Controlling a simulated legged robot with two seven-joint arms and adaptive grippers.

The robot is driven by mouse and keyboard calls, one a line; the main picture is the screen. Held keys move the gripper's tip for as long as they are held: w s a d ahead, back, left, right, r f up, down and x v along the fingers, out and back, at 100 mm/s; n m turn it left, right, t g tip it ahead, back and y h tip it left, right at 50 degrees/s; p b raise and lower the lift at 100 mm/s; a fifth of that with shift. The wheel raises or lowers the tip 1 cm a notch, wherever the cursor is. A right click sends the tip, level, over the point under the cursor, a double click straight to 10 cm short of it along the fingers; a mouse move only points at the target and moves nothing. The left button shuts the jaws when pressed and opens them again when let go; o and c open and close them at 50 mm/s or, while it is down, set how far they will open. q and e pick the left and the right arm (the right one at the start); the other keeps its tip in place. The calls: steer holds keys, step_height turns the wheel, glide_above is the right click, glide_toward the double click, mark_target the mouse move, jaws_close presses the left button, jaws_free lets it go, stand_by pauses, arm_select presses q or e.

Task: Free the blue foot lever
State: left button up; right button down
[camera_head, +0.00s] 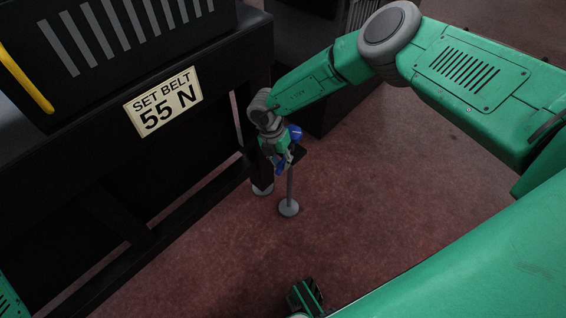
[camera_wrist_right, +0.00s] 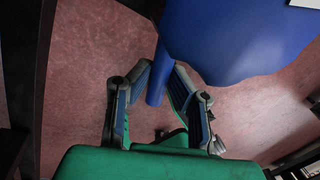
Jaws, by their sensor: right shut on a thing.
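The blue foot lever (camera_head: 295,132) shows in the head view as a small blue patch beside my right gripper (camera_head: 281,167), low by the black machine frame. In the right wrist view the lever (camera_wrist_right: 240,38) is a broad blue plate at the top, with a narrow blue bar (camera_wrist_right: 156,88) running down from it. My right gripper (camera_wrist_right: 160,80) has its fingers on either side of that bar and is shut on it. The lever's pivot and far end are hidden.
The black machine frame (camera_head: 170,205) fills the left, with a "SET BELT 55 N" sign (camera_head: 163,101) and a yellow handle (camera_head: 27,75). A grey round foot on a post (camera_head: 288,207) stands below the gripper. The reddish floor (camera_head: 390,190) is open to the right.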

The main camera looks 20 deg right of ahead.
steer(key=shift+w+r, duration=0.1)
steer(key=shift+w, duration=0.1)
steer(key=c, duration=1.5)
jaws_free()
steer(key=shift+o, duration=0.2)
steer(key=shift+a+r, duration=0.1)
steer(key=shift+r, duration=0.2)
step_height(320, 180, up, 11)
steer(key=w+a, duration=0.1)
steer(key=shift+w+a, duration=0.2)
steer(key=shift+w, duration=0.15)
